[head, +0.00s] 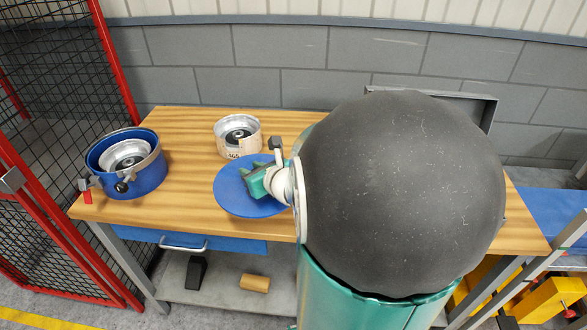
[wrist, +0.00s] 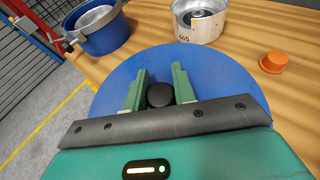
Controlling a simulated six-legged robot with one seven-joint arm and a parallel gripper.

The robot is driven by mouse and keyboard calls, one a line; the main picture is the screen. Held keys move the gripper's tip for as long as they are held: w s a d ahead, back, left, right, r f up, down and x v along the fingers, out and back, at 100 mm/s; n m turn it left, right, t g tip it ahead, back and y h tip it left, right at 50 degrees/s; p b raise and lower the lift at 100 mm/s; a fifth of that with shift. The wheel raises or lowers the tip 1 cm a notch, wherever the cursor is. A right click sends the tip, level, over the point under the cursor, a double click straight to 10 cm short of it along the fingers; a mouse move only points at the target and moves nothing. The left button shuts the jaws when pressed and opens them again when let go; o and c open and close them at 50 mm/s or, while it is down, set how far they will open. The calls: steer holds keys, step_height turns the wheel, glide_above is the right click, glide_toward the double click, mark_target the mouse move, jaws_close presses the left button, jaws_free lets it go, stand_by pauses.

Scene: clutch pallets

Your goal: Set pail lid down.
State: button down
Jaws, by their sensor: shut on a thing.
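The pail lid (head: 232,196) is a flat blue disc with a black knob, over the middle of the wooden workbench (head: 185,120). In the wrist view the lid (wrist: 215,75) fills the middle, with the knob between the green fingers. My gripper (head: 262,182) is shut on the lid's knob; its fingers (wrist: 160,93) also show in the wrist view. I cannot tell whether the lid touches the bench top. The blue pail (head: 150,184) stands open at the bench's left end with a silver part inside; the wrist view shows it too (wrist: 105,40).
A silver drum (head: 250,148) with a printed number stands just behind the lid. An orange plug (wrist: 272,63) sits right of the lid in the wrist view. A red-framed cage (head: 118,60) is at left. My arm hides the bench's right part. Bare wood shows between pail and drum.

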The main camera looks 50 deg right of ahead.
steer(key=d+f, duration=0.1)
steer(key=d, duration=0.1)
steer(key=d+f, duration=0.1)
steer(key=d, duration=0.2)
steer(key=d+f, duration=0.2)
steer(key=shift+s+d, duration=0.25)
steer(key=shift+s, duration=0.15)
steer(key=d+f, duration=0.4)
steer(key=f, duration=0.1)
steer(key=shift+s+d+f, duration=0.1)
steer(key=shift+s+f, duration=0.05)
steer(key=shift+f, duration=1.5)
steer(key=shift+f, duration=0.1)
steer(key=c, duration=1.1)
jaws_free()
steer(key=shift+f, duration=0.1)
steer(key=shift+c, duration=0.2)
